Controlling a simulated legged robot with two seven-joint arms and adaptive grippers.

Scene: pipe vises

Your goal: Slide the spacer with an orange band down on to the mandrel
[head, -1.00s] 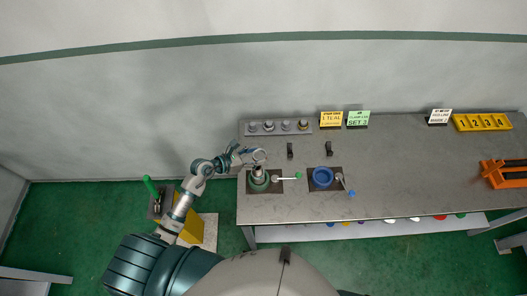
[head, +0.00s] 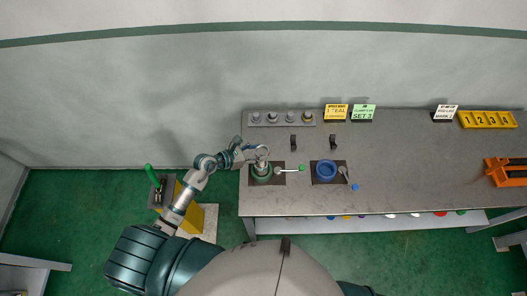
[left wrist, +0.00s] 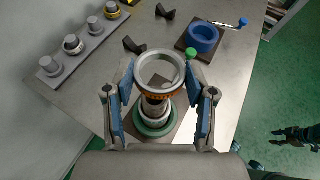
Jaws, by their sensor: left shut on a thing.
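The spacer (left wrist: 160,94), a pale grey ring with an orange band, is between the blue-padded fingers of my left gripper (left wrist: 160,80), which is shut on it. In the head view my left gripper (head: 260,153) is over the left vise. The mandrel (left wrist: 154,110), a grey upright post, stands below the spacer in the green vise (left wrist: 154,128), which also shows in the head view (head: 261,175). The spacer hides the mandrel's top, so I cannot tell whether it is around the post or just above it.
A blue vise (head: 326,170) with a blue-knobbed handle stands to the right. The green vise's handle has a green knob (head: 302,168). A rack (head: 282,119) with several grey posts and two black brackets lie behind. The bench's middle right is clear.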

